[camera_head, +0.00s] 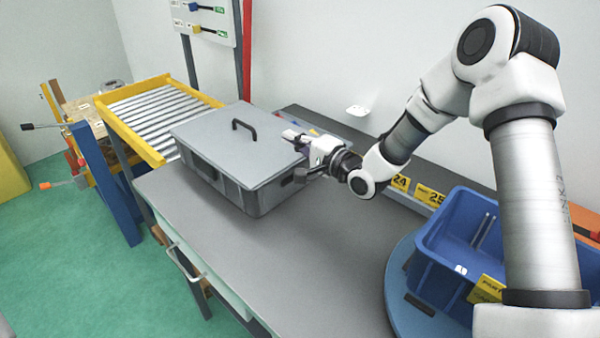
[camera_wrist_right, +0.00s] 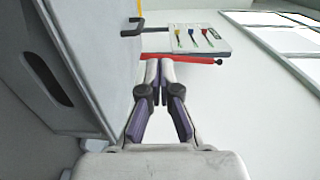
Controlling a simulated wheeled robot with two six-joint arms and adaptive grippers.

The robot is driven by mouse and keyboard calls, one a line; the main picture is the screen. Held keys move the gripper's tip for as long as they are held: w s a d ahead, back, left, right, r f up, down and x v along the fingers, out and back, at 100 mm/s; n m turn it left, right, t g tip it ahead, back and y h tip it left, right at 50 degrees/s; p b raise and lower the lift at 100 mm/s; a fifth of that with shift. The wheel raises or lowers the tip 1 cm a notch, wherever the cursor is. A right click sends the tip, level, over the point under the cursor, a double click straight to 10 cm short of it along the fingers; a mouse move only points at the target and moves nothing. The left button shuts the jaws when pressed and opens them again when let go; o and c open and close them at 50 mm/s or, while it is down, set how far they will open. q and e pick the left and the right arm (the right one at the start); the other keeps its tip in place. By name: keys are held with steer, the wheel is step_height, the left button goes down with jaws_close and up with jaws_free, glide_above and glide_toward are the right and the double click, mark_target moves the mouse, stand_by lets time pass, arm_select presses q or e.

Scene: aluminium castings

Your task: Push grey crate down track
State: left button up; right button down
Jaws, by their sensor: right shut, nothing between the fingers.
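The grey crate (camera_head: 250,195) has a lid with a black handle and sits on the dark grey bench top. Its far left side faces the roller track (camera_head: 155,108), which has metal rollers in a yellow frame. My right gripper (camera_head: 292,137) is shut and empty at the crate's right side, near the lid's edge. In the right wrist view the crate (camera_wrist_right: 95,60) fills the left side, and the shut fingers (camera_wrist_right: 153,75) lie along it. I cannot tell whether they touch it. My left gripper is not in view.
A blue bin (camera_head: 440,240) with a yellow label stands on a round blue turntable (camera_head: 398,290) at the right. A panel with coloured levers (camera_head: 205,18) stands on posts behind the track. The bench's front middle (camera_head: 270,265) is clear.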

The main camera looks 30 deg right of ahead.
mark_target(292, 172)
steer(key=s+f, duration=0.1)
steer(key=f, duration=0.2)
steer(key=s+f, duration=0.1)
steer(key=f, duration=0.2)
steer(key=s+d+f+p, duration=0.1)
steer(key=f, duration=0.2)
steer(key=shift+f, duration=0.7)
steer(key=shift+w+r, duration=0.2)
steer(key=shift+w, duration=0.1)
steer(key=shift+w+a, duration=0.15)
